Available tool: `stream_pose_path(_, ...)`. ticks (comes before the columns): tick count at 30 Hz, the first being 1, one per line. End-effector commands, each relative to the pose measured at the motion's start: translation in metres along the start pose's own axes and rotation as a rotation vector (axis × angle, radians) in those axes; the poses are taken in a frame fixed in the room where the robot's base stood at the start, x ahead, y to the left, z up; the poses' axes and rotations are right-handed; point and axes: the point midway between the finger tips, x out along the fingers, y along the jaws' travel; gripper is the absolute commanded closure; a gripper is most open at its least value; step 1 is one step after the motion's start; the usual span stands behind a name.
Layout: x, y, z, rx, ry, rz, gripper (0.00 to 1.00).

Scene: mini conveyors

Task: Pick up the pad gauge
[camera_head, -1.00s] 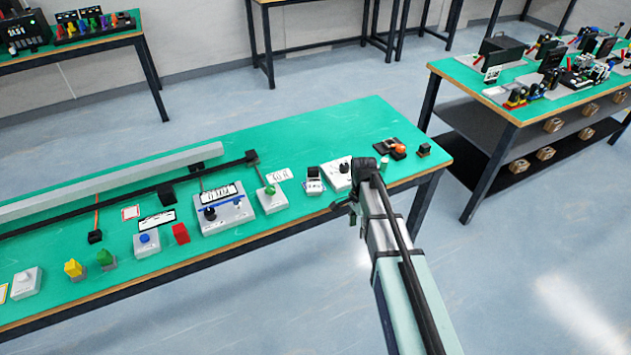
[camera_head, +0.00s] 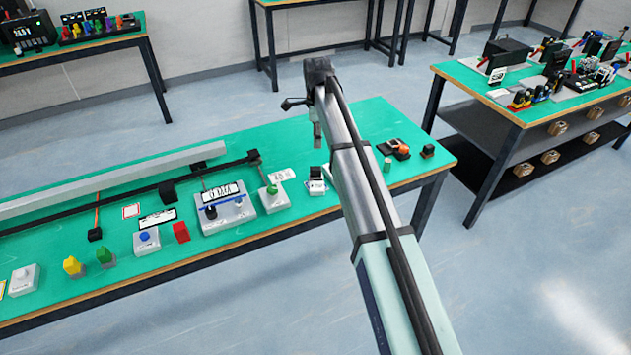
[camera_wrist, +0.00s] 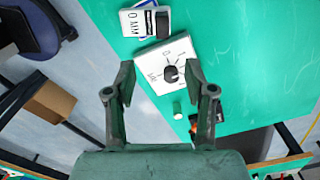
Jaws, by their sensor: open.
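No object carries a readable pad gauge name. A likely match is the small white device with a dark top (camera_head: 317,182) near the table's front edge. In the wrist view, a white block reading "0 MM" with a dark part (camera_wrist: 143,22) lies beyond my fingers and seems to be the same device. A white box with a black dial knob (camera_wrist: 167,60) lies just ahead between my fingertips; my arm hides it in the head view. My gripper (camera_wrist: 160,82) is open and empty above the table, seen edge-on in the head view (camera_head: 318,138).
A small green cylinder (camera_wrist: 178,109) stands beside the dial box. An orange and black object (camera_head: 401,149) and a black block (camera_head: 427,151) sit at the right end of the green table. A conveyor (camera_head: 110,185) and several button boxes fill the left. The table's rear right is clear.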

Motion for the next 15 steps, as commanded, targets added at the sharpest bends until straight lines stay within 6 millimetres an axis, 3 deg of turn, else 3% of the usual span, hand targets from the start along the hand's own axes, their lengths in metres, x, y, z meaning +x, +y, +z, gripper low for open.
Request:
stream_pose_path(9, 0.062, 0.001, 0.0, -0.001, 0.0, 0.003, 0.46)
stream_pose_path(15, 0.088, 0.0, 0.0, -0.002, 0.0, 0.002, 0.46)
